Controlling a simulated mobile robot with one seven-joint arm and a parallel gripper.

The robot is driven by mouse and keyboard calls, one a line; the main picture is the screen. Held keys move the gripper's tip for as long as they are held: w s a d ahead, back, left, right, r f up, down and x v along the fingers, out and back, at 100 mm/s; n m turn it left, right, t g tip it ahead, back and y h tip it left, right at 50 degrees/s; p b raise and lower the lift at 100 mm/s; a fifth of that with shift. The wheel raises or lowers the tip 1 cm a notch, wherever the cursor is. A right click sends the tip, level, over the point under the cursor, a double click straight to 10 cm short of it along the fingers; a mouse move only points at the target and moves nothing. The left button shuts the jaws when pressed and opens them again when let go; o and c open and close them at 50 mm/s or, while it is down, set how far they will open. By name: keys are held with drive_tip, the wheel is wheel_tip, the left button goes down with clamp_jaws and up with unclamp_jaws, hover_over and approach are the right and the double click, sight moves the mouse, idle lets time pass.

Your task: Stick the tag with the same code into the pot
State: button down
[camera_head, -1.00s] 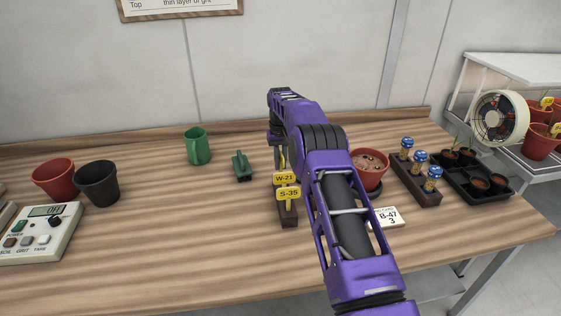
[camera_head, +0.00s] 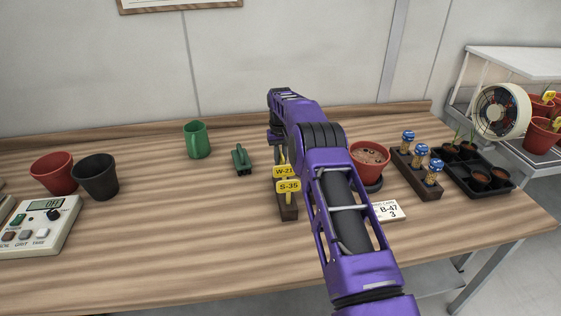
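Yellow tags stand in a dark wooden holder (camera_head: 287,213) at mid-table. The front tag (camera_head: 289,187) reads S-35, and the tag behind it (camera_head: 286,172) reads W-21. A thin yellow strip shows behind them, its code hidden. A white card (camera_head: 388,211) reads B-47 and 3. It lies in front of a red pot (camera_head: 369,157) with brown filling on a dark saucer. My gripper (camera_head: 279,152) is just behind the tags, pointing down. Its fingertips are mostly hidden by the tags and my arm, so I cannot tell whether it holds anything.
A rack (camera_head: 417,172) of blue-capped vials and a black seedling tray (camera_head: 477,177) stand right of the pot. A green mug (camera_head: 197,140) and small green tool (camera_head: 241,159) are left of the holder. Empty pots (camera_head: 96,178) and a scale (camera_head: 41,228) are far left. The front table is clear.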

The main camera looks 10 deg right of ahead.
drive_tip(key=shift+c, duration=1.2)
unclamp_jaws()
drive_tip(key=shift+r, duration=0.1)
drive_tip(key=shift+r+p, duration=1.1)
drive_tip(key=shift+r, duration=4.6)
